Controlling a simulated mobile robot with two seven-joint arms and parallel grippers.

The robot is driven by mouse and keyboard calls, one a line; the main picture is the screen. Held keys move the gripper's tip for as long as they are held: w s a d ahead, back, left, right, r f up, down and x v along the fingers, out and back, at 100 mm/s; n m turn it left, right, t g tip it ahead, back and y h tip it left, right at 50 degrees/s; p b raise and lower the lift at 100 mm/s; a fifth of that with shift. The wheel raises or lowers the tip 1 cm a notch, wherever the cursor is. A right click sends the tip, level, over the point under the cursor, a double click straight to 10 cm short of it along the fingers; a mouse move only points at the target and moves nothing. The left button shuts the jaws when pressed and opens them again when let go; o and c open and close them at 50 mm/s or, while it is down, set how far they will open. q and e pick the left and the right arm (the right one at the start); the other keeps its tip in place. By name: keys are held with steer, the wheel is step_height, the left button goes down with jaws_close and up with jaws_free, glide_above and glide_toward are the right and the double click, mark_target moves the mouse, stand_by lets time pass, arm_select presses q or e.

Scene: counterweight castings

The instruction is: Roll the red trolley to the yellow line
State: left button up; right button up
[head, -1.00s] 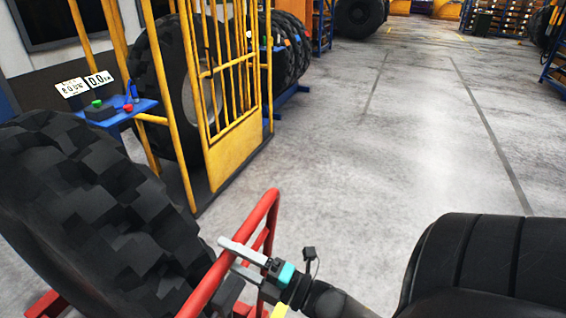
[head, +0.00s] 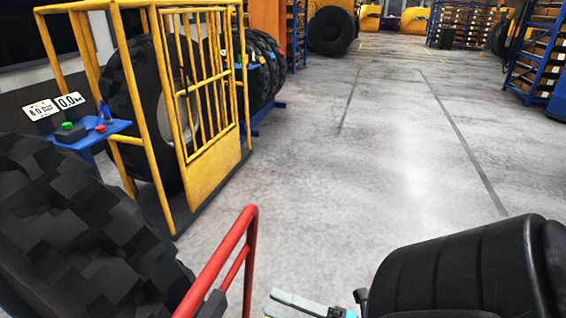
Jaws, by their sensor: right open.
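The red trolley's handle rail (head: 223,262) rises at the bottom centre-left. A big black tyre (head: 75,225) stands left of the rail and fills the lower left; the trolley's lower frame is out of view. My right gripper (head: 272,302) is at the bottom edge, right of the rail and apart from it. Its pale fingers are open and empty. My left gripper is not in view. Thin yellow marks (head: 432,58) show on the far floor; I cannot tell if one is the yellow line.
A yellow cage (head: 222,165) with a tyre inside stands at left, with a blue shelf (head: 103,135) holding displays and buttons. More tyres (head: 262,65) stand behind it. Blue racks (head: 528,60) stand at far right. The grey floor (head: 390,150) in the middle is clear.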

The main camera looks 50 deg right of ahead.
steer(key=w+d+n+g+y+b, duration=0.2)
steer(key=w+d+n+g+y, duration=0.1)
steer(key=w+n+g+y, duration=0.3)
steer(key=w+a+r+t+p, duration=0.1)
steer(key=w+a+r, duration=0.1)
steer(key=w+a, duration=0.8)
steer(key=shift+r+m+y, duration=0.3)
steer(key=shift+r, duration=0.1)
steer(key=shift+c, duration=0.3)
jaws_close()
stand_by(1.0)
